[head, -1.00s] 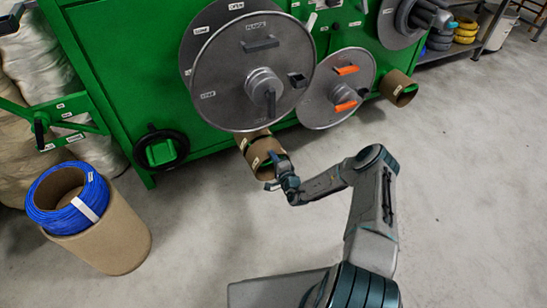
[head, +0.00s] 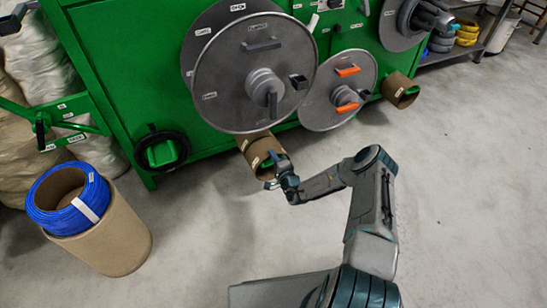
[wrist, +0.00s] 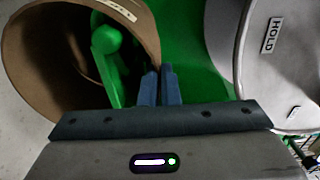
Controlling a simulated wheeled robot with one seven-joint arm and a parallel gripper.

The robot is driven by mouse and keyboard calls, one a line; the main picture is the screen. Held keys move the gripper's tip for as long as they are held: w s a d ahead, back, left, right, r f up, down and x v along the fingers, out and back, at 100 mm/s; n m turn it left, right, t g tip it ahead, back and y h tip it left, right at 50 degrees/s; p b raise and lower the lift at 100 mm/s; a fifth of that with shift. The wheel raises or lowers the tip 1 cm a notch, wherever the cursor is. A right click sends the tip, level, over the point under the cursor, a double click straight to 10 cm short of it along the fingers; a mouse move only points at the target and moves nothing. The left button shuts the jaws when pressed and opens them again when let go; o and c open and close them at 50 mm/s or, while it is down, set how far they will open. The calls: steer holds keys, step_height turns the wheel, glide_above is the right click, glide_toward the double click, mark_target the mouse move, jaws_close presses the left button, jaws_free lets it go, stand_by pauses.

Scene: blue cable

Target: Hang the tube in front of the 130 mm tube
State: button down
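A brown cardboard tube (head: 260,165) with a pale label is around a green hook below the large reel, open end toward me. In the wrist view the tube (wrist: 30,62) fills the left side, with the green hook (wrist: 108,50) inside its opening. Another brown tube (head: 248,139) sits close behind it, partly hidden; I cannot read its label. My gripper (head: 276,160) is at the front tube's right rim. In the wrist view its fingers (wrist: 158,84) are close together with the tube's wall edge between them.
The green machine (head: 110,60) carries a large grey reel (head: 225,85) just above the tubes and a smaller reel (head: 318,108) beside it. Another tube (head: 399,92) hangs at right. A blue cable coil (head: 50,218) sits on a cardboard drum (head: 120,245). Open floor lies in front.

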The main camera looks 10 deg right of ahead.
steer(key=shift+w+a, duration=0.15)
steer(key=shift+w, duration=0.4)
stand_by(0.4)
steer(key=shift+f, duration=0.5)
stand_by(0.8)
steer(key=c, duration=1)
jaws_free()
steer(key=shift+f, duration=0.2)
stand_by(0.3)
steer(key=shift+s+d+p, duration=0.2)
steer(key=shift+s+p, duration=0.4)
steer(key=shift+s, duration=0.1)
stand_by(0.7)
steer(key=p+v, duration=0.5)
steer(key=v, duration=0.3)
stand_by(1.3)
